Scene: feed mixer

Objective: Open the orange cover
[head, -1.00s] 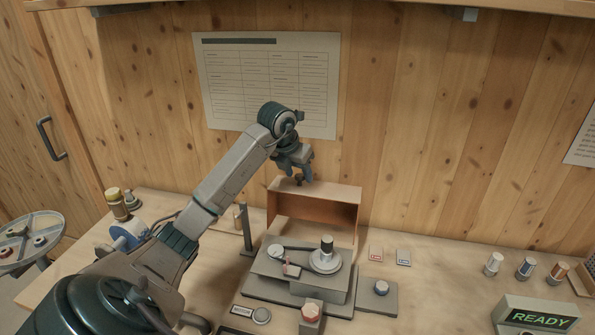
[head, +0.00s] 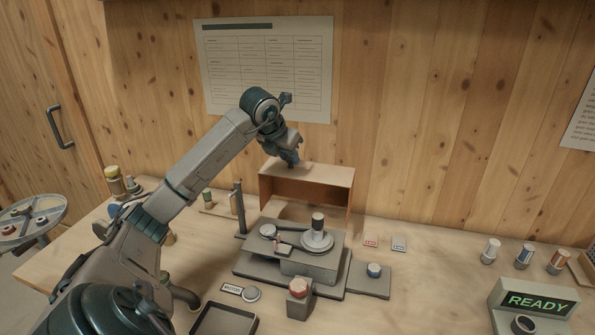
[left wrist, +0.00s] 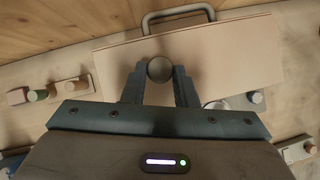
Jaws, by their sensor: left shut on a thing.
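The orange-brown cover (head: 338,177) is a box-like hood standing at the back of the grey machine (head: 309,262), with its hollow, open side facing me. My left gripper (head: 291,160) is at the cover's upper edge, left of its middle. A grey bar handle (left wrist: 178,12) shows at the far edge. My right gripper is out of view.
A grey post (head: 240,208) stands left of the cover. The machine carries a plate with an upright knob (head: 318,222). A READY display (head: 537,302) and several small cylinders stand at the right. A wooden wall with a poster (head: 268,70) is behind.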

